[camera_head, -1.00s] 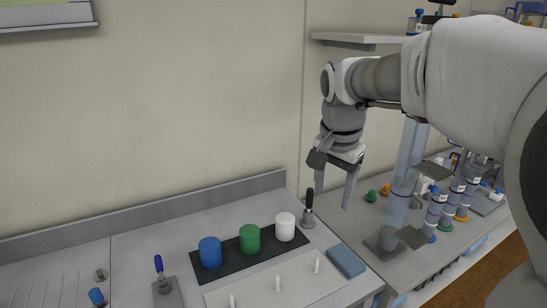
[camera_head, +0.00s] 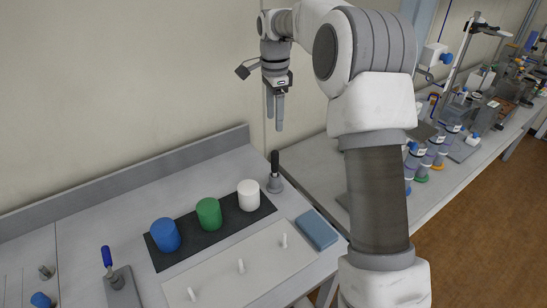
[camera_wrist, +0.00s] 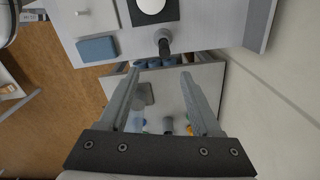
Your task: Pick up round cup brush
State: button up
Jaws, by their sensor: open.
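The round cup brush appears to be the black-handled tool with a round grey base (camera_head: 275,172), upright at the right end of the black mat. In the wrist view the brush (camera_wrist: 164,42) lies beyond the fingertips, near the counter edge, seen from above. My gripper (camera_head: 274,128) is open and empty, pointing down above and a little behind the brush. Its two fingers (camera_wrist: 160,76) are spread in the wrist view, with nothing between them. The bristles are not clearly visible.
A black mat (camera_head: 226,232) bears blue, green and white cylinders. A blue block (camera_head: 316,230) and a pale board with small white pegs (camera_head: 215,265) lie in front. A blue-handled tool (camera_head: 108,262) stands at left. The wall rises close behind the counter.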

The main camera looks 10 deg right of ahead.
aim_at(274, 152)
jog(key=f, duration=0.8)
jog(key=w+f, duration=0.1)
jog(key=f, duration=0.3)
jog(key=shift+w+f, duration=0.1)
jog(key=shift+f, duration=0.25)
jog(key=shift+d+f+p, duration=0.15)
jog(key=shift+f+p, duration=0.55)
jog(key=shift+f, duration=1.95)
grip_shut()
